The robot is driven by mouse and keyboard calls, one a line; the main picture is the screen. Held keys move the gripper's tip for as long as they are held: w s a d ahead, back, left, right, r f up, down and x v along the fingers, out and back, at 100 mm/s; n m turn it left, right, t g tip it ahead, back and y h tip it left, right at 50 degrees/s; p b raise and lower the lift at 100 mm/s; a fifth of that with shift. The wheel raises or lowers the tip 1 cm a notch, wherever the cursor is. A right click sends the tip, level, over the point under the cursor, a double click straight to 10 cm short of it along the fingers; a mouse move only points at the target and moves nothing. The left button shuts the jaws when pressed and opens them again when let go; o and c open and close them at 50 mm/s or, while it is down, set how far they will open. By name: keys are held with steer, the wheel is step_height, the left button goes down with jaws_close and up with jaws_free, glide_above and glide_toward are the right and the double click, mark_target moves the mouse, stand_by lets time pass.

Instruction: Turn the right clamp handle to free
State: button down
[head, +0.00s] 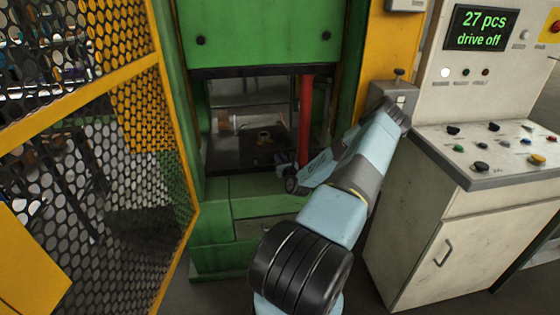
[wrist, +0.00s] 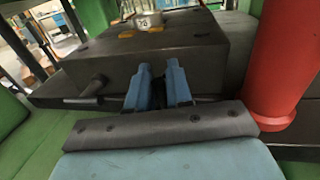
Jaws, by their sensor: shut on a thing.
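My gripper (wrist: 160,84) has its two blue fingers at the front face of a dark block (wrist: 205,45) in the wrist view. The fingers are shut on the right clamp handle, which is mostly hidden between them; its turned position cannot be told. Another dark handle (wrist: 92,88) sticks out at the left of the block, clear of my fingers. In the head view my gripper (head: 284,172) reaches into the green press (head: 265,35), in front of the dark block (head: 258,152).
A red post (head: 304,120) stands close to the right of my gripper. A pale round piece (wrist: 149,20) sits on the block. A yellow mesh guard (head: 100,160) is at the left. A control desk (head: 450,190) is at the right, with a display (head: 480,29) reading "27 pcs drive off".

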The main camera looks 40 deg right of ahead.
steer(key=shift+n, duration=0.3)
steer(key=shift+w+a+n, duration=0.2)
steer(key=shift+n, duration=0.6)
steer(key=n, duration=0.1)
steer(key=n+g, duration=0.1)
steer(key=n, duration=0.2)
steer(key=shift+w+a+f, duration=0.2)
steer(key=shift+w+a, duration=0.05)
steer(key=shift+a, duration=0.15)
steer(key=n, duration=0.2)
steer(key=n+g, duration=0.1)
steer(key=f+n+h, duration=0.1)
steer(key=n, duration=0.1)
steer(key=shift+w+a+n+g, duration=0.3)
steer(key=shift+a+g, duration=0.1)
steer(key=shift+a+f+n+g+h, duration=0.15)
steer(key=shift+f+n+h, duration=0.1)
steer(key=shift+n, duration=0.7)
steer(key=shift+d+f+n+g+h, duration=0.15)
steer(key=shift+f+n+h, duration=0.1)
steer(key=shift+n, duration=0.7)
steer(key=shift+a+f, duration=0.1)
steer(key=c, duration=1.2)
jaws_free()
